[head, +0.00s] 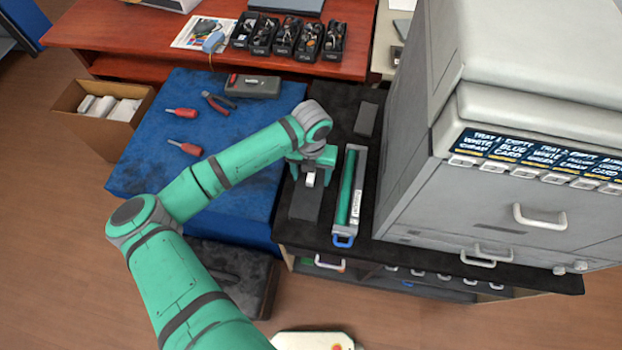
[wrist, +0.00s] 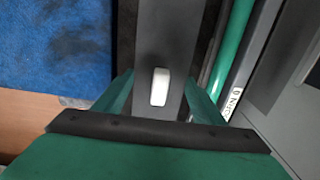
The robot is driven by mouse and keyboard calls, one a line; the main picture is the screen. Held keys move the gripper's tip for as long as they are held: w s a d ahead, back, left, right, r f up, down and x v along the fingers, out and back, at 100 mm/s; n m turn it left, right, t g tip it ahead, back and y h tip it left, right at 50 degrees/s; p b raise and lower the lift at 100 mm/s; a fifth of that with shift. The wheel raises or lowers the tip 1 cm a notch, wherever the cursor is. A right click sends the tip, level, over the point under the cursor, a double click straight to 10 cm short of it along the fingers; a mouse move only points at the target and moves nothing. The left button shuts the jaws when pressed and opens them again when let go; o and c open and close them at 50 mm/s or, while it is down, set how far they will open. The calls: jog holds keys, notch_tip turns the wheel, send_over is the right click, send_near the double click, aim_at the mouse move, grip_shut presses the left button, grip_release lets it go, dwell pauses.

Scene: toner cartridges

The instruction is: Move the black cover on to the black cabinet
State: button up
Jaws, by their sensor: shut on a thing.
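The black cover (head: 304,206) is a long dark grey piece with a small white tab (wrist: 160,87) on it. My gripper (head: 311,170) is shut on the cover from above, with a green finger on each side of it in the wrist view (wrist: 159,92). The cover is over the left edge strip of the black cabinet's top (head: 370,243), beside a green toner cartridge (head: 345,195) on its right. I cannot tell whether the cover rests on the top or hangs just above it. The fingers hide part of it.
A grey printer (head: 420,150) fills the cabinet's right side. Another dark block (head: 366,119) lies behind the cartridge. A blue-covered surface (head: 150,165) with screwdrivers, pliers (head: 216,102) and a dark case (head: 253,86) is at left. Black bins (head: 285,38) stand on the desk behind.

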aim_at(311, 180)
jog(key=shift+w+f, duration=0.1)
jog(key=shift+f, duration=1.55)
jog(key=shift+f, duration=0.1)
jog(key=o, duration=1.1)
jog(key=shift+c, duration=0.2)
notch_tip(311, 180, up, 12)
jog(key=shift+r, duration=0.1)
